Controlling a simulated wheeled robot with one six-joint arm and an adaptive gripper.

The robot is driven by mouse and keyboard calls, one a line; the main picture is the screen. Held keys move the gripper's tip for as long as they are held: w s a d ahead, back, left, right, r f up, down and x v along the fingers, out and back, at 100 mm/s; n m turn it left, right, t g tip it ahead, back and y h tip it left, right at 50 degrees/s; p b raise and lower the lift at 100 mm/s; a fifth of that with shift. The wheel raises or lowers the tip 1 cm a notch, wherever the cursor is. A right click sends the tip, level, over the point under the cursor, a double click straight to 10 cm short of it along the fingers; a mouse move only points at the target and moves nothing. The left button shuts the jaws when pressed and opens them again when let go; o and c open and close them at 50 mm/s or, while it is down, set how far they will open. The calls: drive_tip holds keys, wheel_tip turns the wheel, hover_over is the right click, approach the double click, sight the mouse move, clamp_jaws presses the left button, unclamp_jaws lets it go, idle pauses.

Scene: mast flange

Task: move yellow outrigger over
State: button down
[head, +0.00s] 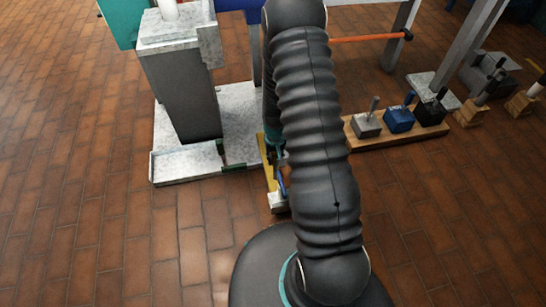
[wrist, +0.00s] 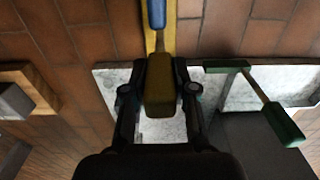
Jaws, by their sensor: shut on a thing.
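The yellow outrigger (wrist: 161,98) is a long bar with a thick block at its near end. In the wrist view my gripper (wrist: 160,72) is shut on that block, one finger on each side. A blue handle (wrist: 157,14) lies along the bar farther out. In the head view a strip of the yellow outrigger (head: 264,150) shows at the right edge of the speckled base plate (head: 236,110). The blue handle (head: 281,182) shows beside my arm there. My arm hides most of the outrigger and my fingertips in the head view.
A grey mast block (head: 180,95) stands on the plate. A green handle (wrist: 285,123) lies right of my gripper in the wrist view. A wooden board (head: 400,138) with several weights is at right in the head view. The brick floor at front left is clear.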

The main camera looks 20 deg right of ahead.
drive_tip(key=c, duration=0.9)
unclamp_jaws()
drive_tip(key=shift+s, duration=0.4)
drive_tip(key=shift+w, duration=0.1)
drive_tip(key=shift+r, duration=0.15)
wheel_tip(320, 180, up, 12)
drive_tip(key=shift+f, duration=0.15)
